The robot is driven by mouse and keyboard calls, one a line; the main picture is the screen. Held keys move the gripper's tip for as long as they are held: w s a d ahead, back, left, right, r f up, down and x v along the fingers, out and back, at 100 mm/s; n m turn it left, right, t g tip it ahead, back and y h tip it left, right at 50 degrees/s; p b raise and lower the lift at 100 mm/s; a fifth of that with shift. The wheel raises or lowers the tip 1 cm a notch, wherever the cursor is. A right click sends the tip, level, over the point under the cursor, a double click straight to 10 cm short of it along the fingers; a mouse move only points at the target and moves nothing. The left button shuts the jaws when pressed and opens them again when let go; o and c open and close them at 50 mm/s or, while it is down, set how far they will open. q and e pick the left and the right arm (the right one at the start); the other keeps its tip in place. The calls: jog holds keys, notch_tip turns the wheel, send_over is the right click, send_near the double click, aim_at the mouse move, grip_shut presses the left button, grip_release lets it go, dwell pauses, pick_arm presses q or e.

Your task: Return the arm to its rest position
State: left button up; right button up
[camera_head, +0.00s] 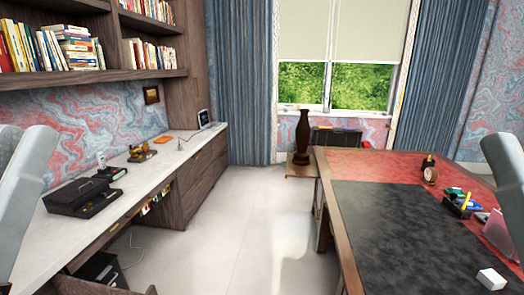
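A pale grey part of my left arm (22,195) stands upright at the left edge of the head view, in front of the white counter. A pale grey part of my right arm (507,180) shows at the right edge, beside the leather desk. Both are smooth, rounded links cut off by the picture's edges. I see no fingertips of either gripper, so their opening and anything in them are hidden. Neither visible arm part is seen holding anything.
The desk (390,220) with a black mat and red leather fills the right. A white block (491,279) and a pen holder (460,205) lie on it. The white counter (150,175) holds a black tray (85,198). The floor between is clear.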

notch_tip(320, 180, up, 37)
jog(key=p, duration=3.3)
jog(key=shift+f, duration=0.15)
notch_tip(320, 180, down, 61)
jog(key=b, duration=6)
jog(key=shift+r, duration=0.2)
